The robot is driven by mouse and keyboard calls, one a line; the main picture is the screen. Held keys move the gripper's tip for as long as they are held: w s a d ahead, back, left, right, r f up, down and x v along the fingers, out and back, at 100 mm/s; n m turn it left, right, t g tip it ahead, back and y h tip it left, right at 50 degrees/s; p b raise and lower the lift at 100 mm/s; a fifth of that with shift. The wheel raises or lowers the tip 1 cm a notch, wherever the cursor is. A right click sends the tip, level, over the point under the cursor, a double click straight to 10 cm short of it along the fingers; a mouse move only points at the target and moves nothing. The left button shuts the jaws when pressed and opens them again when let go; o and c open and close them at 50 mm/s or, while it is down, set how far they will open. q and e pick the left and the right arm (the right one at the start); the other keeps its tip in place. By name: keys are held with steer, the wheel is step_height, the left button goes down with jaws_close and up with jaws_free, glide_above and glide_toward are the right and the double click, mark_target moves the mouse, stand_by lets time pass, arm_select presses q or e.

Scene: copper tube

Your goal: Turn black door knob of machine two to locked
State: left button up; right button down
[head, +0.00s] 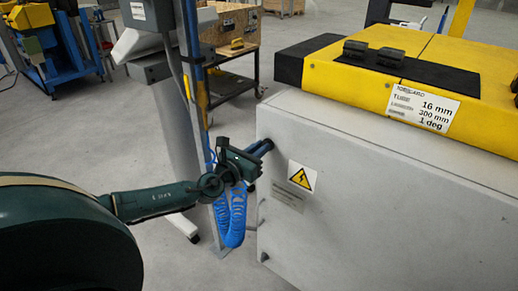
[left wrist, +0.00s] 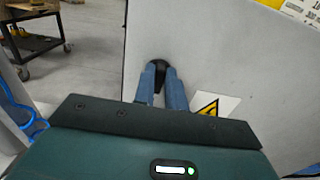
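The machine is a large light-grey cabinet (head: 390,190) with a yellow and black top, filling the right of the head view. A black knob (left wrist: 159,66) sits on its grey side panel near the left edge, seen in the left wrist view. My left gripper (head: 266,147) reaches the panel at that spot. In the left wrist view its two blue fingers (left wrist: 162,82) are on either side of the knob, with a narrow gap between them. The fingers partly hide the knob, and I cannot tell whether they press on it. My right gripper is not in view.
A yellow warning sign (head: 302,177) is on the panel right of my gripper. A metal post (head: 193,90) with a coiled blue hose (head: 232,218) stands just left. A cart (head: 236,80) with a wooden box is behind. Grey floor (head: 90,130) is open at left.

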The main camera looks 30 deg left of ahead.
arm_select(q)
jaws_close()
